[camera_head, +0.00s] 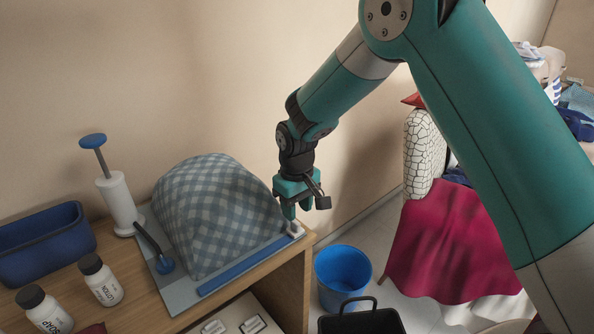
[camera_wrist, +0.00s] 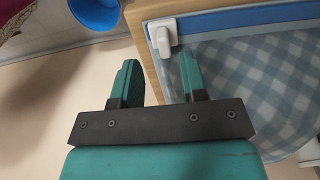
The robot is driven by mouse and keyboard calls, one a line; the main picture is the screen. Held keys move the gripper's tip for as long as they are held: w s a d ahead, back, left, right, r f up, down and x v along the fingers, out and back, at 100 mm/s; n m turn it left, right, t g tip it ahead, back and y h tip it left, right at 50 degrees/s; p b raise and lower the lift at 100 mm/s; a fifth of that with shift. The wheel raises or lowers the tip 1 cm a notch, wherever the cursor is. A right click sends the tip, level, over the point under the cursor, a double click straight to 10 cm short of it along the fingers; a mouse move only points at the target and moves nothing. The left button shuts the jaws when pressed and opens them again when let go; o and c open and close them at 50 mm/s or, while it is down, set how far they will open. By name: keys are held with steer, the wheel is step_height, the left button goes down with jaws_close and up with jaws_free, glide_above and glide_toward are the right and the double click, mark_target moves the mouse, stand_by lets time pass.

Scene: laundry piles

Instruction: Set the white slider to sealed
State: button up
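The white slider (camera_head: 296,229) sits at the right end of the blue seal strip (camera_head: 243,265), by the table's right edge. In the wrist view the white slider (camera_wrist: 164,32) stands at the left end of the blue strip (camera_wrist: 235,18). The strip runs along the front of a clear bag (camera_head: 180,297) over a bulging blue-and-white checked cloth (camera_head: 215,205). My gripper (camera_head: 291,208) is just above and behind the slider. In the wrist view my gripper (camera_wrist: 160,78) is open, with nothing between its fingers; the slider lies beyond their tips.
A white pump (camera_head: 119,200) with a blue handle stands left of the bag; its dark hose ends at a blue cap (camera_head: 165,266). Two bottles (camera_head: 100,280) and a blue bin (camera_head: 45,243) are further left. A blue bucket (camera_head: 342,275) is on the floor.

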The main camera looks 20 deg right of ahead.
mark_target(298, 222)
step_height(298, 222, up, 13)
stand_by(0.4)
steer(key=s+r+n+y, duration=0.1)
steer(key=s+r+y, duration=0.1)
steer(key=s, duration=1.2)
steer(key=s+a+r+n+y+p, duration=0.1)
steer(key=s+r, duration=0.4)
steer(key=s, duration=0.9)
steer(key=shift+s+a+y+p, duration=0.3)
steer(key=shift+s+y, duration=0.1)
steer(key=shift+y, duration=0.2)
steer(key=shift+o, duration=0.3)
stand_by(1.5)
